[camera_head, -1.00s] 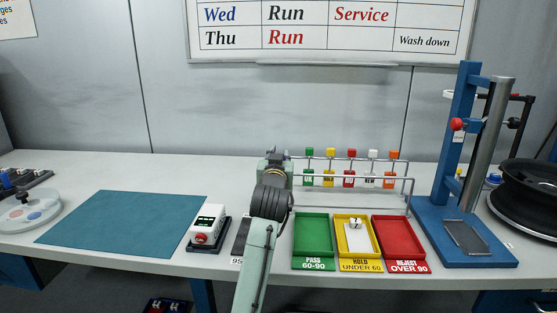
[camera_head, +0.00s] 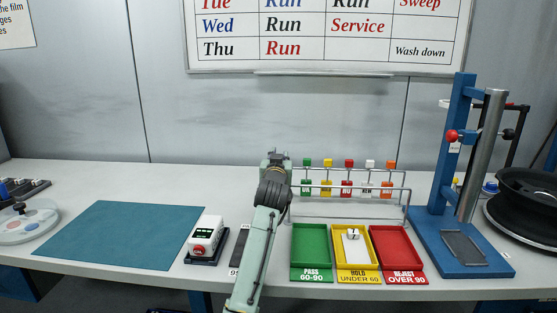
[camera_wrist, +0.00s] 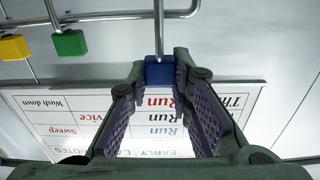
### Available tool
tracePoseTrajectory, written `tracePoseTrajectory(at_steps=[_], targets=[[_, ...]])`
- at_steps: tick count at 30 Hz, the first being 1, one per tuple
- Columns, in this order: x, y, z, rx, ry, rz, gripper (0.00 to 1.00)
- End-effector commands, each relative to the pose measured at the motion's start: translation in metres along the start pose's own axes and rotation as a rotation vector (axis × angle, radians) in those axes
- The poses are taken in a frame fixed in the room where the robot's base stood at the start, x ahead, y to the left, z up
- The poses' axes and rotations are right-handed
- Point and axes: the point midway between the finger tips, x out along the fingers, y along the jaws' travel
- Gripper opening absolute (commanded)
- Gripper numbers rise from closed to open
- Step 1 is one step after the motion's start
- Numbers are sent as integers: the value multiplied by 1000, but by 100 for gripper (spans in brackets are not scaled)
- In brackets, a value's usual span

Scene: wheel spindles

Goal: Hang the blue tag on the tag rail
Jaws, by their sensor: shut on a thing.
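The blue tag (camera_wrist: 160,71) is between the fingertips of my gripper (camera_wrist: 160,75) in the wrist view, and the gripper is shut on it. A thin metal rod (camera_wrist: 159,25) lines up with the tag's top edge; I cannot tell whether the tag hangs on it. In the head view my gripper (camera_head: 275,158) is at the left end of the tag rail (camera_head: 408,195), and the blue tag is hidden there. Green (camera_head: 306,188), yellow (camera_head: 326,188), red (camera_head: 347,188), white (camera_head: 367,189) and orange (camera_head: 387,188) tags show along the rail.
Green (camera_head: 310,273), yellow (camera_head: 373,273) and red (camera_head: 413,263) trays stand in front of the rail. A blue press stand (camera_head: 425,235) is to the right. A box with a display (camera_head: 205,238) and a teal mat (camera_head: 120,235) lie left of my arm.

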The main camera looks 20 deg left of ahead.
Motion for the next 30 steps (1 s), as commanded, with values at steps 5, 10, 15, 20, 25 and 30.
tracePoseTrajectory(at_steps=[5,10,15,20,25,30], targets=[[15,0,-1,0,0,0,1],[27,-1,-1,1,0,-1,1],[28,0,10,-2,1,0,1],[28,0,13,-1,1,0,1],[28,0,14,-1,1,0,1],[28,0,14,-1,1,0,22]])
